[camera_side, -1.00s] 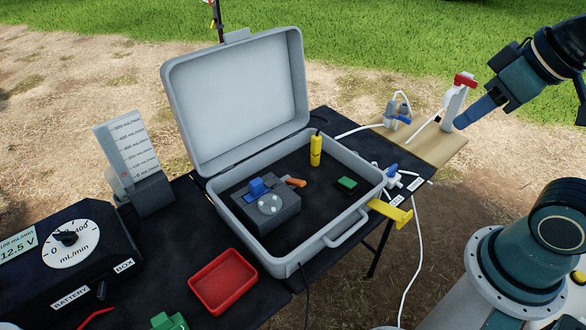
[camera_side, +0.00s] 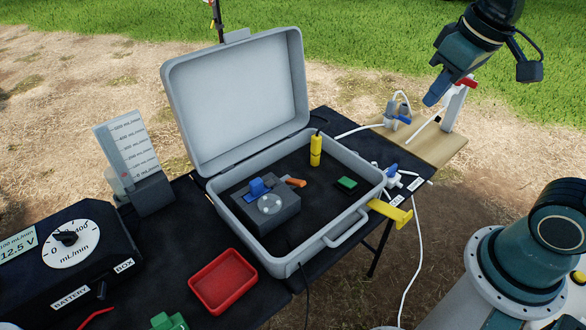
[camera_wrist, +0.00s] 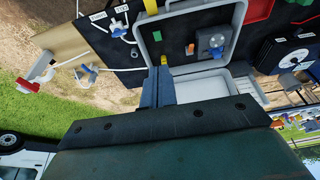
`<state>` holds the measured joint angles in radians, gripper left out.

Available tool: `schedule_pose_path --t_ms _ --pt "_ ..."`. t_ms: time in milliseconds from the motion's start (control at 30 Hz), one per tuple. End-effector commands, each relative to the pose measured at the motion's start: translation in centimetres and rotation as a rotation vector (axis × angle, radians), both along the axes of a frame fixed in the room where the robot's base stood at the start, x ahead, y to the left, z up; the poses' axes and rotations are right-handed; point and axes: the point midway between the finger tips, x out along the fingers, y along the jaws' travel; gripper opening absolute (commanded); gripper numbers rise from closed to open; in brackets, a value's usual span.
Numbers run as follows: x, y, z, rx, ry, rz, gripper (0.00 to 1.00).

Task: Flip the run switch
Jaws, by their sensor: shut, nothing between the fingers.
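The black battery box (camera_side: 75,262) stands at the left of the side view, with a white dial (camera_side: 70,243) and black knob on top. A small black toggle (camera_side: 101,290), which looks like the run switch, sticks out of its front face by the labels; its exact position is too small to tell. The box also shows at the right of the wrist view (camera_wrist: 284,62). My gripper (camera_side: 435,92) is at the upper right of the side view, far from the box, with its blue fingers shut and empty. The fingers also show in the wrist view (camera_wrist: 157,85).
An open grey case (camera_side: 345,228) stands mid-table between my gripper and the box, its tall lid (camera_side: 235,100) raised. A flow gauge (camera_side: 128,150) stands behind the box. A red tray (camera_side: 223,282) lies right of it. A white post (camera_side: 452,108) with red top stands near my gripper.

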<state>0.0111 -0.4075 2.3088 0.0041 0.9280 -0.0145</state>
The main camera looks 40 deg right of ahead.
Motion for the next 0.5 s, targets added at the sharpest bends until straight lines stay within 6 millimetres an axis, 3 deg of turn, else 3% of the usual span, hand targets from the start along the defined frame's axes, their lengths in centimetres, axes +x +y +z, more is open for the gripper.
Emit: schedule_pose_path --t_ms 500 --pt "6.7 -0.5 -2.9 -0.002 0.163 -0.002 0.0"
